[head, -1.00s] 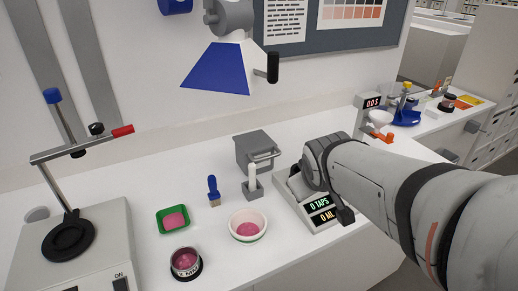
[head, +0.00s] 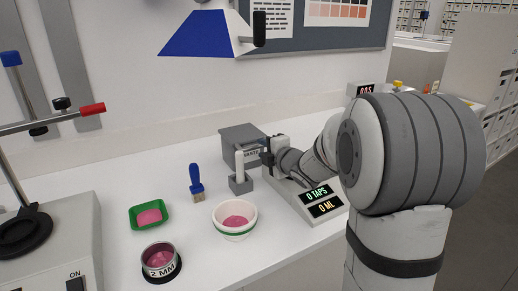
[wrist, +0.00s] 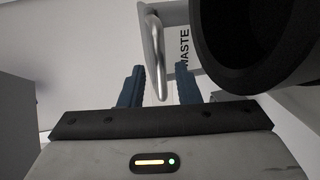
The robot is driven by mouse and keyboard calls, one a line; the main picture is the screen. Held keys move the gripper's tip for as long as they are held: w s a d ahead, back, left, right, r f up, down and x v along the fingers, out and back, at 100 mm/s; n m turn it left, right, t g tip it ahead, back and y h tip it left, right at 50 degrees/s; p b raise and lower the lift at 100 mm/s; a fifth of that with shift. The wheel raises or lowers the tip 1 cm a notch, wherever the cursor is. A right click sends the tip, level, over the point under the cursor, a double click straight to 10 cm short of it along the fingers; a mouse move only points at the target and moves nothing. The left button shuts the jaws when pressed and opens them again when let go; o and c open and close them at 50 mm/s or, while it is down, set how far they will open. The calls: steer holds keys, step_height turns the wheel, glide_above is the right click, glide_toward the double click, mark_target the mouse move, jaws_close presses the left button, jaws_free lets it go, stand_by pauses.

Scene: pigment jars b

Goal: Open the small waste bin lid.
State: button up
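The small grey waste bin (head: 238,134) stands against the back wall. Its lid looks flat and shut. In the wrist view its front (wrist: 182,18) carries the word WASTE, and a pale bar handle (wrist: 153,45) sticks out towards my gripper. My gripper (head: 266,152) is at the bin's right front in the head view and hides part of it. In the wrist view the two blue fingers of my gripper (wrist: 160,88) are apart, with the handle's end showing between them. I cannot tell whether either finger touches it.
A white-handled tool in a grey block (head: 241,182) stands close in front of the bin. A dark round object (wrist: 262,40) fills the wrist view's upper right. A display device (head: 318,200) lies right of the gripper. A brush (head: 196,184), bowl (head: 234,220) and green tray (head: 149,217) stand left.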

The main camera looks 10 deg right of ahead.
mark_target(259, 147)
steer(key=x, duration=0.4)
steer(key=shift+c, duration=0.5)
jaws_close()
